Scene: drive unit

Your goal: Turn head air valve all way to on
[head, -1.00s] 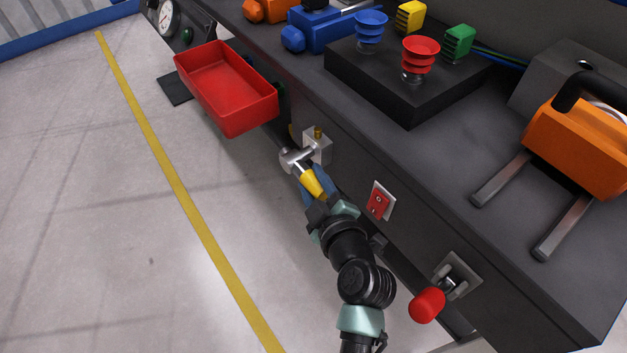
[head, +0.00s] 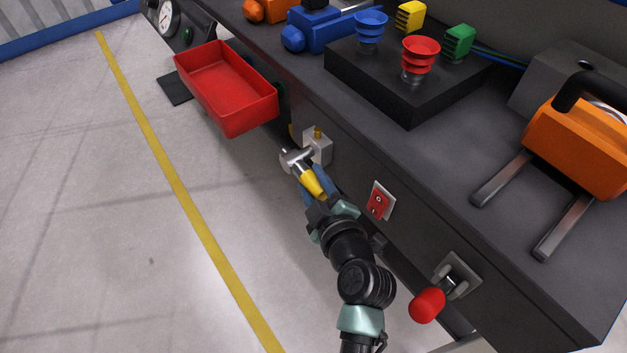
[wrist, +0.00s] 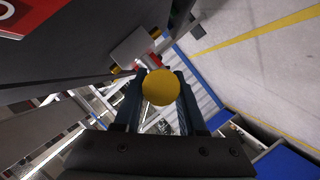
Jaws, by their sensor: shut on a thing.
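The head air valve is a small metal block (head: 317,146) on the dark front panel, with a silver stem and a yellow-ended handle (head: 311,181). In the head view the handle slants down and to the right from the stem. My gripper (head: 308,184) is at this handle, its blue fingers beside the yellow part. In the wrist view the round yellow handle end (wrist: 161,88) sits between the two fingers, which are shut on it. The block also shows in the wrist view (wrist: 131,47), behind the handle.
A red tray (head: 229,92) hangs on the panel to the upper left. A red rocker switch (head: 379,201) and a red-knobbed lever (head: 428,305) are on the panel to the right of my arm. The floor left of the panel is clear.

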